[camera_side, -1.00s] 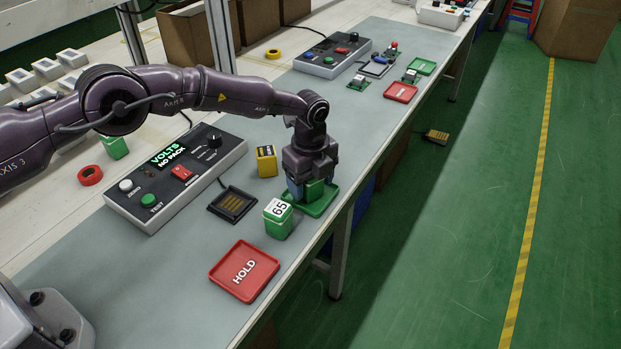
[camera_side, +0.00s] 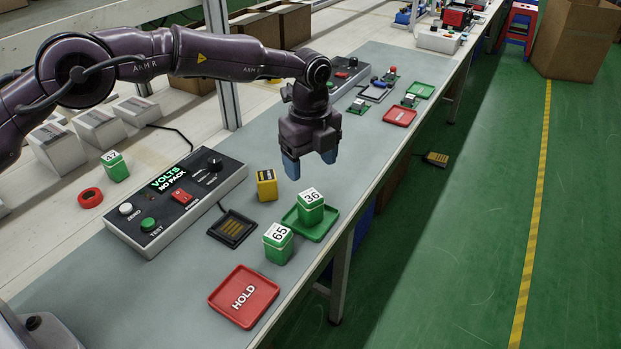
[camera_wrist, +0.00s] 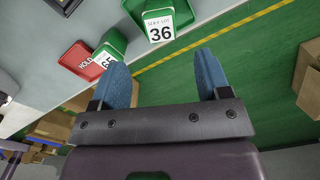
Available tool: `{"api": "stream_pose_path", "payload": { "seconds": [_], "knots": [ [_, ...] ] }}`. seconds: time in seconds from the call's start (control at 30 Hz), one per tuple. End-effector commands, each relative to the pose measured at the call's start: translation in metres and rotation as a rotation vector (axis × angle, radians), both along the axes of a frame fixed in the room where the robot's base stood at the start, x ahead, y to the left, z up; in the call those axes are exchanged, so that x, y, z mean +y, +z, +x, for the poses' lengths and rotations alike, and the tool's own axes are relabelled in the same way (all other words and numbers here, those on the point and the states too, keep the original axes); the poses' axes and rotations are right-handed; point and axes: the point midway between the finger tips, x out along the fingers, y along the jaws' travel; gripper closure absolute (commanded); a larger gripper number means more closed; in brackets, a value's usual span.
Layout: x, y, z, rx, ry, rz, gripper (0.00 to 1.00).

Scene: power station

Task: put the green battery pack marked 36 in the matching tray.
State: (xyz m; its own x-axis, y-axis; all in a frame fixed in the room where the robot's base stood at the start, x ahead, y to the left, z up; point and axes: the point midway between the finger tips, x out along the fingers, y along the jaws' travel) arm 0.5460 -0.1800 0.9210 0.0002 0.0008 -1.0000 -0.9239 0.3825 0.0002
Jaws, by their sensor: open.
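The green battery pack marked 36 (camera_side: 310,209) stands upright in the green tray (camera_side: 325,229). In the wrist view the pack marked 36 (camera_wrist: 161,20) and part of the green tray (camera_wrist: 132,8) show at the top. My gripper (camera_side: 311,168) is open and empty, held above the pack and apart from it. Its blue fingers (camera_wrist: 168,80) are spread wide in the wrist view, with nothing between them. The green pack marked 65 (camera_side: 277,243) stands on the bench beside the tray. The red HOLD tray (camera_side: 244,295) is empty.
A yellow pack (camera_side: 266,185) and a black contact pad (camera_side: 232,228) lie left of the green tray. The VOLTS tester (camera_side: 178,200) reads NO PACK. The bench's edge is close on the right.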

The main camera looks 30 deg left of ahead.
Motion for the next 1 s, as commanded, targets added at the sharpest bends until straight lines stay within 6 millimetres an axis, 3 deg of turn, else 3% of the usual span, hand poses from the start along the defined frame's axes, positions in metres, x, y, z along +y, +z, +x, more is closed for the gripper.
{"api": "stream_pose_path", "payload": {
  "seconds": [0.37,0.47,0.57,0.67,0.8,1.0],
  "knots": [
    [0.0,0.011,0.0,-0.001,0.002,0.0,0.3],
    [0.003,0.024,-0.001,-0.014,0.033,-0.002,0.3],
    [0.012,0.058,-0.007,-0.046,0.122,-0.005,0.3],
    [0.029,0.104,-0.021,-0.09,0.27,-0.012,0.3],
    [0.058,0.165,-0.057,-0.156,0.518,-0.036,0.3],
    [0.103,0.226,-0.128,-0.241,0.891,-0.101,0.3]
  ]
}}
